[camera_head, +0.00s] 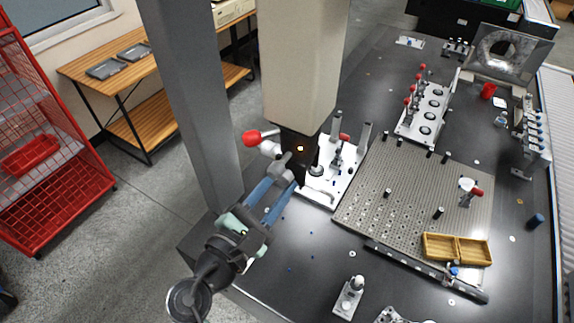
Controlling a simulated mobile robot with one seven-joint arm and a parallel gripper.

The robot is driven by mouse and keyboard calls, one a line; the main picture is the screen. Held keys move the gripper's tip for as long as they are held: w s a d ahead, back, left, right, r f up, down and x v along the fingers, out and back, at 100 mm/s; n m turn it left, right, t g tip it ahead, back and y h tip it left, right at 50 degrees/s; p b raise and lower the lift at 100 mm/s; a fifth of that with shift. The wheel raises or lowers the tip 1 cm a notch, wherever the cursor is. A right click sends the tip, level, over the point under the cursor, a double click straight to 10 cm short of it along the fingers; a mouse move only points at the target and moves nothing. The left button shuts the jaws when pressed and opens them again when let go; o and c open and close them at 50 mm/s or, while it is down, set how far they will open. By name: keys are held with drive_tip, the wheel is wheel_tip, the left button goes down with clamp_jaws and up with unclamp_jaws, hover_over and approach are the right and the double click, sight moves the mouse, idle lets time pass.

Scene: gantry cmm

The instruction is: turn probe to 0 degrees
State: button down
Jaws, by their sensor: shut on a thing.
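A dark probe head (299,142) with a small orange light hangs under the beige column. A grey probe part (281,166) sticks out from it to the lower left, tilted. My gripper (280,182) reaches up from the lower left, its two blue fingers closed at this grey part. The fingertips partly hide it, so the exact contact is hard to see. A pale grey arm with a red ball (251,139) points left beside the head; its mounting is partly hidden. I cannot read any angle mark on the probe.
A white fixture plate (318,195) with clamps stands just right of my gripper. A perforated plate (370,215) and a wooden tray (437,247) lie further right on the dark table. A grey upright (185,90) stands close left of the column.

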drive_tip(key=shift+n+p, duration=2.2)
drive_tip(key=shift+p, duration=0.35)
drive_tip(key=shift+r+n+p, duration=0.1)
drive_tip(key=shift+n+p, duration=0.2)
drive_tip(key=shift+p, duration=0.15)
drive_tip(key=shift+n+p, duration=2)
drive_tip(key=shift+p, duration=0.05)
